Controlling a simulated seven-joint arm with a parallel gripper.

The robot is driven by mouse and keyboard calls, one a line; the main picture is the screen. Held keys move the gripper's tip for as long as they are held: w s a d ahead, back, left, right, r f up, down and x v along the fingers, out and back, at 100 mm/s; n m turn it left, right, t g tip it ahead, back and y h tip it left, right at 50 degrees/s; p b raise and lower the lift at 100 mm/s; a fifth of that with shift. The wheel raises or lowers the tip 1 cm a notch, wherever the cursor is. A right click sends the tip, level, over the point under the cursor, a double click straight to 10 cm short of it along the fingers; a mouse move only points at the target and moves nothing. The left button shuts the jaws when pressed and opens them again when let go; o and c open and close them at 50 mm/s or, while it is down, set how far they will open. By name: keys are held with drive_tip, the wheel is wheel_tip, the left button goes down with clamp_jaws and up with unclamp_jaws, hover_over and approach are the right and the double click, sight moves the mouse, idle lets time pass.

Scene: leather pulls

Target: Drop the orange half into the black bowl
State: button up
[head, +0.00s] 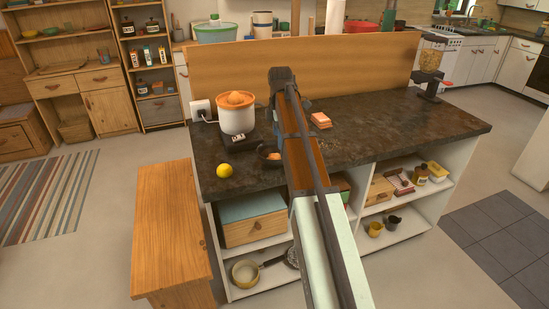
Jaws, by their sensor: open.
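A small black bowl (264,151) stands near the front edge of the dark counter, partly hidden behind my arm. A small orange-pink piece (274,156) shows in it; I cannot tell whether this is the orange half. A white juicer (237,121) with an orange ribbed top (236,98) stands behind the bowl to the left. No other piece is clearly an orange half. My arm reaches across the counter, and my gripper (274,108) is at its far end, right of the juicer. It is open; its fingertips are small and largely hidden.
A yellow lemon (225,170) lies at the counter's front left. An orange-and-white stack (320,120) lies right of my arm. A wooden panel (350,62) closes the counter's back. A dispenser (430,68) stands at the right end. The counter's right half (405,125) is mostly clear.

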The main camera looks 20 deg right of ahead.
wheel_tip(320, 180, up, 11)
idle(0.4)
drive_tip(key=shift+d, duration=0.1)
